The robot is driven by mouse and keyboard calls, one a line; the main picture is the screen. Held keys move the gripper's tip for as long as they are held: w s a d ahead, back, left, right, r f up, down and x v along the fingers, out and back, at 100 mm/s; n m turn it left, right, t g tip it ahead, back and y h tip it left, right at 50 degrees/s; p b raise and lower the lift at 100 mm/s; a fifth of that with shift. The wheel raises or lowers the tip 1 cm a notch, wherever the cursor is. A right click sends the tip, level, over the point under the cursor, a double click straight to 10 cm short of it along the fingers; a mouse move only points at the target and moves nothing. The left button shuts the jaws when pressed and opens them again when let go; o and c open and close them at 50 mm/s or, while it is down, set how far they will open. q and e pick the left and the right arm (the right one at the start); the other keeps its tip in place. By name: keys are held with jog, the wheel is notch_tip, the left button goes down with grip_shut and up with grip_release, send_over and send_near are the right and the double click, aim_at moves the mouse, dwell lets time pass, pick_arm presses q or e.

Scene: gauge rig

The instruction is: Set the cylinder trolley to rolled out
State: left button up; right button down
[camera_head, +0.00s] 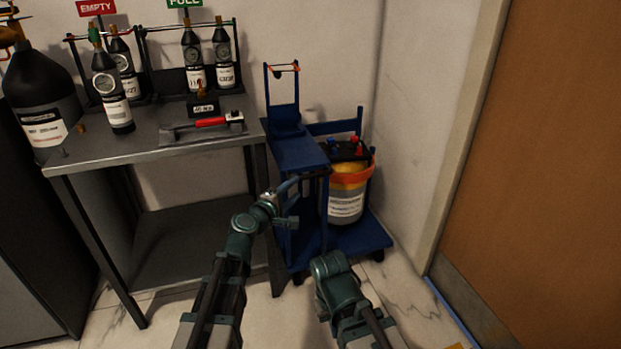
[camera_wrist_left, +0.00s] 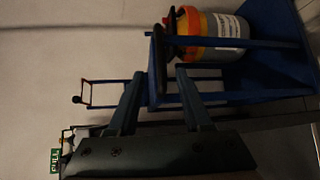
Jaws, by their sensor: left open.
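The cylinder trolley (camera_head: 360,238) is a blue wheeled frame standing between the steel bench and the wall corner. My left gripper (camera_head: 306,181) is at the near left side of the trolley. In the left wrist view its open fingers (camera_wrist_left: 158,78) lie either side of a dark-edged blue trolley part (camera_wrist_left: 157,62); I cannot tell whether they touch it. My right arm shows low in the head view, but its gripper does not show.
The steel bench (camera_head: 150,150) on the left holds several gas cylinders and a red-handled tool (camera_head: 212,121). A brown door (camera_head: 548,150) is on the right. Pale floor lies between the trolley and the door.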

aim_at(309, 178)
pick_arm(q)
jog(key=b+x, duration=0.1)
jog(key=x, duration=0.9)
jog(key=shift+w+d, duration=0.15)
jog(key=shift+w, duration=0.2)
grip_shut()
dwell(0.9)
